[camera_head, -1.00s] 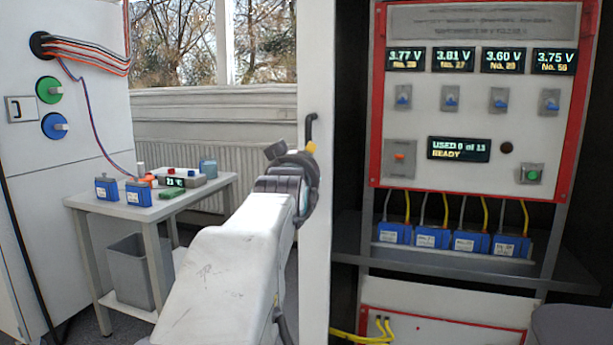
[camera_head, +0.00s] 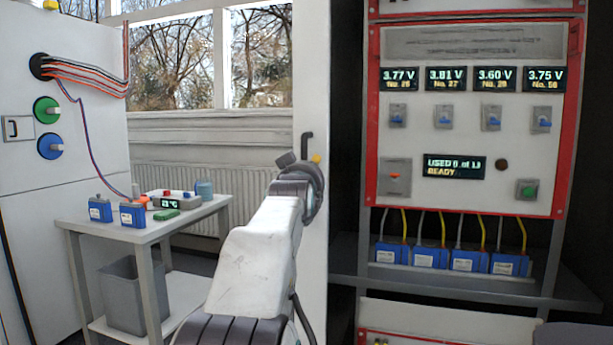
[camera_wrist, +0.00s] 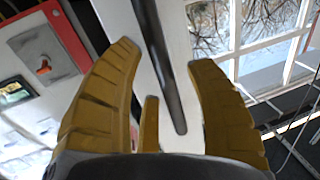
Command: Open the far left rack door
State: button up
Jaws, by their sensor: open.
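A tall white rack door (camera_head: 314,60) stands nearly edge-on in the middle of the head view. Its black bar handle (camera_head: 307,146) shows just above my wrist. In the wrist view the dark handle (camera_wrist: 162,70) runs lengthwise in front of the white door panel (camera_wrist: 120,22). My gripper (camera_wrist: 163,53) is open, with one yellow finger on each side of the handle. Gaps show between the fingers and the bar. In the head view the gripper is mostly hidden behind my wrist; only a bit of yellow (camera_head: 317,158) shows.
Right of the door, a red-framed panel (camera_head: 468,190) stands above a dark shelf (camera_head: 345,284) with several blue battery cells. At left are a white cabinet (camera_head: 60,215) and a small table (camera_head: 140,236) with cells and a meter, with a grey bin (camera_head: 135,298) below.

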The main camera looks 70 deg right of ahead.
jog(key=shift+o, duration=0.2)
grip_shut()
dwell(0.5)
